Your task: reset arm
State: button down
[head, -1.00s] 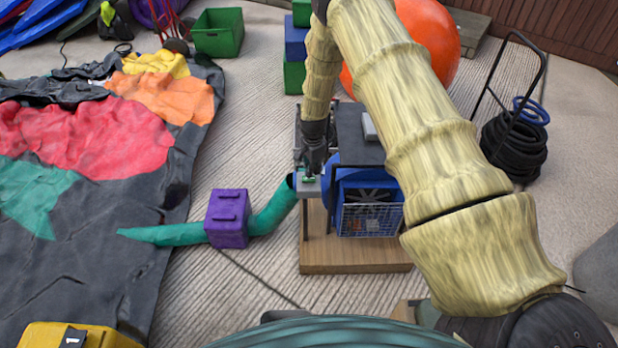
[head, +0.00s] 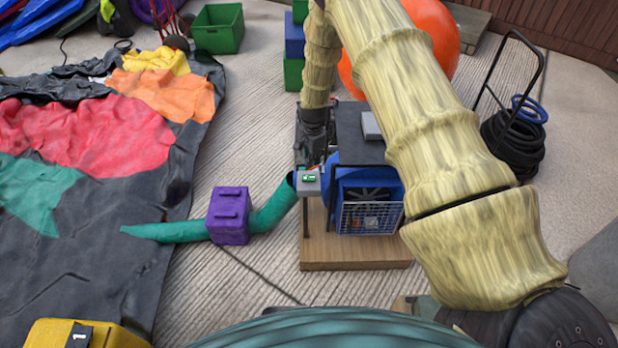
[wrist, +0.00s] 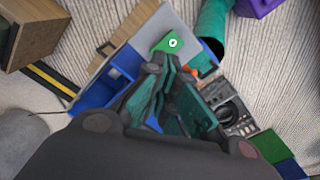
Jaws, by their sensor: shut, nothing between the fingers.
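My gripper (head: 316,162) is shut and empty, above and just behind a small grey switch box (head: 308,187) with a green switch (head: 309,178) on top. In the wrist view my dark gripper (wrist: 163,68) with teal finger pads points at the green switch (wrist: 172,43), with a gap that I cannot judge exactly. The switch box sits at the corner of the blue blower (head: 368,195) on its wooden base (head: 355,253). My pale yellow arm hides part of the blower's right side.
A teal tube (head: 170,232) runs from the blower through a purple block (head: 229,215) to the flat, colourful castle sheet (head: 85,135). Green and blue crates (head: 294,45) and an orange ball (head: 430,40) stand behind. A hand cart with black hose (head: 512,143) is at right.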

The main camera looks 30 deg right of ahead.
jog(key=s+a+f+n, duration=0.4)
jog(key=s+f, duration=0.1)
jog(key=s, duration=0.6)
jog(key=s+a+f+n, duration=0.35)
jog(key=s+f, duration=0.25)
jog(key=s, duration=0.5)
jog(key=s+a+r+n, duration=0.1)
jog(key=s+a+n, duration=0.1)
jog(key=s, duration=0.6)
jog(key=s+a+r+n, duration=0.1)
jog(key=s+a+n, duration=0.2)
jog(key=s, duration=0.6)
jog(key=s+a+r+n, duration=0.1)
jog(key=s+n, duration=0.3)
jog(key=s, duration=0.4)
jog(key=shift+s+a+r, duration=0.2)
jog(key=shift+s+a, duration=0.1)
jog(key=shift+a, duration=0.5)
